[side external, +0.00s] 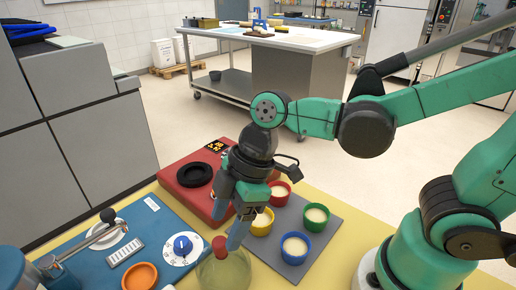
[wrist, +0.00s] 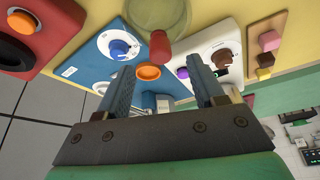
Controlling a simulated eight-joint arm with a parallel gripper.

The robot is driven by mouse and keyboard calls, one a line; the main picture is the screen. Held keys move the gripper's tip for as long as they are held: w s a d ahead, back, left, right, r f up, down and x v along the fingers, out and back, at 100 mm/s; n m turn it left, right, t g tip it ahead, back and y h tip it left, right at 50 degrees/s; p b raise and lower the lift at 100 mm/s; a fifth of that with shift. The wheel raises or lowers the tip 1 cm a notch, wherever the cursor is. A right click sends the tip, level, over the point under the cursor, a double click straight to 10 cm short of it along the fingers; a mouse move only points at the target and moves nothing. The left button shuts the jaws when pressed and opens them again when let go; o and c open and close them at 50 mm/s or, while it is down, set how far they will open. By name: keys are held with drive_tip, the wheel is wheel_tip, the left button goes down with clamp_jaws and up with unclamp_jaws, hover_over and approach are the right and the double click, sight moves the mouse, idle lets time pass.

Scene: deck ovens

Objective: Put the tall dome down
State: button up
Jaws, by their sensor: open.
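The tall dome (side external: 224,272) is clear yellow-green with a red knob (side external: 219,246) on top. It stands at the bottom of the side view, upright as far as I can see, with its lower part cut off by the frame. In the wrist view the dome (wrist: 170,18) is at the top centre, its red knob (wrist: 160,46) pointing toward me. My gripper (side external: 230,222) is open above the dome, its fingers close to the knob. In the wrist view my fingers (wrist: 161,75) are spread apart, with the knob beyond the gap between them. I cannot tell whether either finger touches it.
A red box (side external: 190,172) is behind. Several coloured cups, one green (side external: 315,215), stand on a grey mat (side external: 345,233) at right. A white panel (wrist: 208,45) is near the dome.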

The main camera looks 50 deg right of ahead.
drive_tip(key=v, duration=0.7)
drive_tip(key=w+d+f+m+t+h, duration=0.1)
drive_tip(key=d+f+m+t+h, duration=0.1)
drive_tip(key=d+m, duration=0.3)
drive_tip(key=w+d+f+m+t+h, duration=0.1)
drive_tip(key=w+d+m+t+h, duration=0.1)
drive_tip(key=d+m, duration=0.3)
drive_tip(key=m+t, duration=0.1)
drive_tip(key=m, duration=0.2)
drive_tip(key=shift+w+d+f+m, duration=0.2)
drive_tip(key=shift+d+f+m, duration=0.1)
drive_tip(key=shift+f, duration=0.1)
